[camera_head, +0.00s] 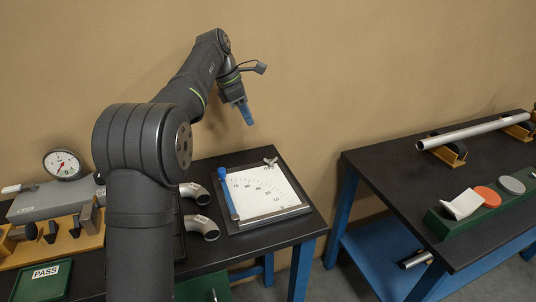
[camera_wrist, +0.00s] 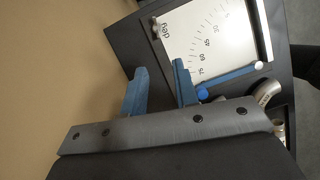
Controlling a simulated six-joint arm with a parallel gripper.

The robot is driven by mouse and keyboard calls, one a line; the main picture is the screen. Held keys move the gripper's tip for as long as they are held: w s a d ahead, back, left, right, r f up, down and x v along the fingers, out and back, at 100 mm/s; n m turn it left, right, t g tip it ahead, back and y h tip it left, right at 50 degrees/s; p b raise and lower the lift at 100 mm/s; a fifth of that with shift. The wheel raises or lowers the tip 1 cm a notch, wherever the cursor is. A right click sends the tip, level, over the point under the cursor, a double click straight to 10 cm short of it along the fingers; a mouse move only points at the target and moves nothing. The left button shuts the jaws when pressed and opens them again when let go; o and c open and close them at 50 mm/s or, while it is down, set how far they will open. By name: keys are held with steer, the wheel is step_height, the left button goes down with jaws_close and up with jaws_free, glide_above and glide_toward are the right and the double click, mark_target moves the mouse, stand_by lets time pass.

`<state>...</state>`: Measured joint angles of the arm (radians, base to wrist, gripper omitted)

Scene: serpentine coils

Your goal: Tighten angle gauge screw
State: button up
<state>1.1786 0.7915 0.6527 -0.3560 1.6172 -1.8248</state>
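The angle gauge (camera_head: 262,217) is a white board with a degree scale in a dark frame, lying on the black table. It also shows in the wrist view (camera_wrist: 212,45). A blue arm (camera_head: 229,198) with a blue round knob (camera_head: 222,172) lies along its left side. A small grey wing-shaped screw (camera_head: 270,161) sits at the gauge's far edge; it shows dark in the wrist view (camera_wrist: 160,25). My gripper (camera_head: 246,114) is above and behind the gauge, pointing down. Its blue fingers (camera_wrist: 158,72) are apart, with nothing between them.
Two curved metal elbows (camera_head: 203,212) lie left of the gauge. A dial gauge (camera_head: 63,164) and a green PASS tray (camera_head: 42,281) are farther left. A second table (camera_head: 385,176) with a metal pipe (camera_head: 475,131) stands right, across a gap.

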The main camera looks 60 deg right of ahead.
mark_target(271, 160)
steer(key=x, duration=1.6)
steer(key=shift+s+d+f, duration=0.15)
steer(key=shift+d+f, duration=0.15)
steer(key=shift+d, duration=0.1)
jaws_close()
